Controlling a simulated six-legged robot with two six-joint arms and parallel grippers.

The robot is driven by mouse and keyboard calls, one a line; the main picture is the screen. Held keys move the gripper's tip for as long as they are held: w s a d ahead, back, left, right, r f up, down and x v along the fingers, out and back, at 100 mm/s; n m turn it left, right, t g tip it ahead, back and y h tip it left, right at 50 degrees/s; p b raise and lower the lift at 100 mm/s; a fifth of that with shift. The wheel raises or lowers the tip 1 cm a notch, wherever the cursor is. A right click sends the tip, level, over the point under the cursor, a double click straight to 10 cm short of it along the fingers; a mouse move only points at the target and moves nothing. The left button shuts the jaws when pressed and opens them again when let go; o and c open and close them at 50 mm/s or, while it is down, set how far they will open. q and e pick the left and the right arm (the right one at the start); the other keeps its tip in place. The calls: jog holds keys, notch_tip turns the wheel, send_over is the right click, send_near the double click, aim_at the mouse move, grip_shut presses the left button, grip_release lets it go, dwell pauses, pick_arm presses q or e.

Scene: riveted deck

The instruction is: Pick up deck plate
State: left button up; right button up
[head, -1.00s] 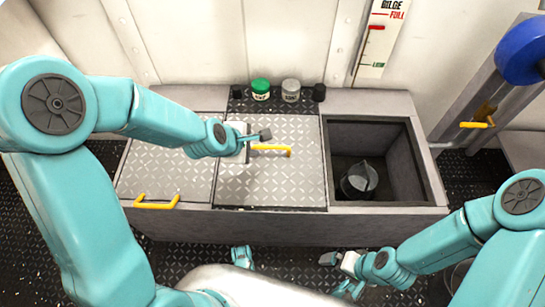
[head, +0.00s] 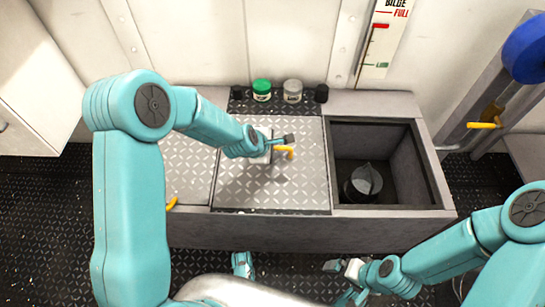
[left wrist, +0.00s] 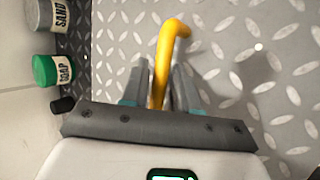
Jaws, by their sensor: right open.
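The middle deck plate (head: 300,190) is a grey diamond-tread panel lying flat in the top of the long box. Its yellow handle (head: 290,153) is partly hidden by my left gripper (head: 288,141). In the left wrist view the yellow handle (left wrist: 166,50) runs between the two fingers of the left gripper (left wrist: 160,85), which stand apart on either side of it. Whether they touch it is not clear. A second tread plate (head: 190,180) lies to the left, partly hidden by my left arm. My right gripper (head: 336,281) is open and empty in front of the box.
An open square well (head: 390,140) on the right of the box holds a dark round container (head: 364,184). A green jar (head: 261,90), a grey jar (head: 292,91) and a small black one (head: 321,93) stand behind the plate. A white cabinet (head: 40,80) stands at the left.

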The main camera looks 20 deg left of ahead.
pick_arm(q)
grip_shut()
jog(key=shift+w+r, duration=0.1)
jog(key=shift+r, duration=0.05)
dwell(1.2)
